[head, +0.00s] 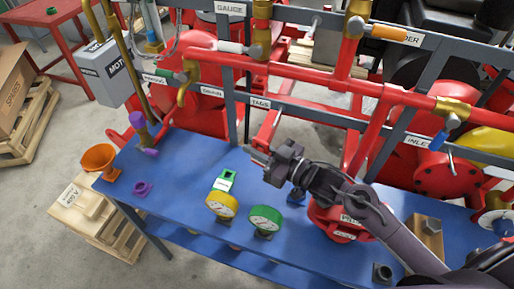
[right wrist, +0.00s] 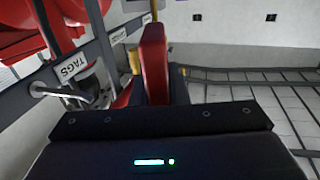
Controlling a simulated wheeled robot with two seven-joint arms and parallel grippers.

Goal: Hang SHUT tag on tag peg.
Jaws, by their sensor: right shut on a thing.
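My right gripper (head: 268,163) is shut at the end of its arm, just in front of the rail below the TAGS label (head: 260,103). In the right wrist view a red, flat-sided piece (right wrist: 154,62) stands upright ahead of the gripper body; I take it as the SHUT tag in the jaws, but no lettering shows. A bright metal peg (right wrist: 46,91) sticks out near the TAGS label at the left of that view, apart from the red piece. In the head view the peg is hard to make out. My left gripper is not in view.
The blue bench (head: 180,190) holds a yellow gauge (head: 222,206), a green gauge (head: 265,219), an orange funnel (head: 99,160) and a red valve part (head: 338,222). Red pipes and grey rails stand close behind the gripper.

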